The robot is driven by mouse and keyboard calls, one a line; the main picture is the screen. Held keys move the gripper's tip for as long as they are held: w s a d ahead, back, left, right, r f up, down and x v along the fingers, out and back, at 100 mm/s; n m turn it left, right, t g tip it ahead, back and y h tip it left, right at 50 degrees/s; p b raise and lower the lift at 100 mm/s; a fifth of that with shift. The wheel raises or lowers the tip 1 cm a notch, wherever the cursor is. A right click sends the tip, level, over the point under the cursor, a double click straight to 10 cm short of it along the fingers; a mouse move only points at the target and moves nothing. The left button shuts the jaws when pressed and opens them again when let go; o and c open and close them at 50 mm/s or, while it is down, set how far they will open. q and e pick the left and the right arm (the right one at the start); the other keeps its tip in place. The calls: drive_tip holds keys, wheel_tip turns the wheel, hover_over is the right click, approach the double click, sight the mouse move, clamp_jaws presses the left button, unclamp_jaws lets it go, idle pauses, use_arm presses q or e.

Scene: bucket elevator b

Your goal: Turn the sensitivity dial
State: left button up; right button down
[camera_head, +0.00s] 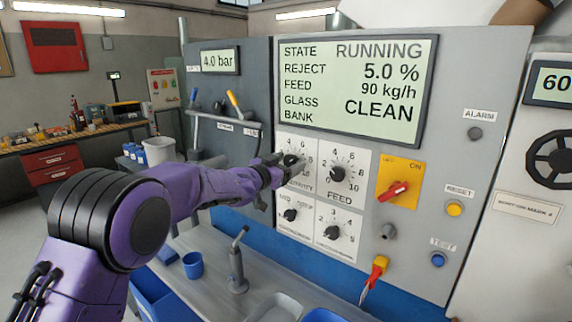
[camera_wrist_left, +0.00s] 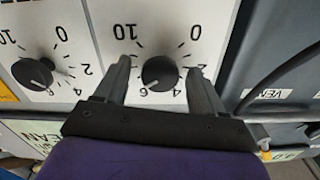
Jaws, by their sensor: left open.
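The sensitivity dial (camera_head: 296,160) is a black knob on a white numbered plate at the upper left of the dial group. My left gripper (camera_head: 280,170) reaches it from the left and hides part of its plate and label. In the left wrist view, which is upside down, the dial's knob (camera_wrist_left: 160,73) sits between the two spread fingers of my left gripper (camera_wrist_left: 163,82). The fingers are open, one on each side, with a visible gap to the knob. The knob's exact pointer setting is hard to read. My right gripper is not in view.
The feed dial (camera_head: 337,174) is close on the right, with two smaller dials below. A yellow plate with a red switch (camera_head: 392,191) is further right. Levers (camera_head: 234,101) stand left of the dials. Below is a bench with a metal post (camera_head: 238,268) and a blue cup (camera_head: 193,264).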

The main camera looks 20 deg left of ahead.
use_arm(q)
drive_tip(key=b+v, duration=0.4)
drive_tip(key=v, duration=0.6)
drive_tip(key=shift+s, duration=0.25)
drive_tip(key=shift+s+a, duration=0.1)
drive_tip(key=shift+a, duration=0.1)
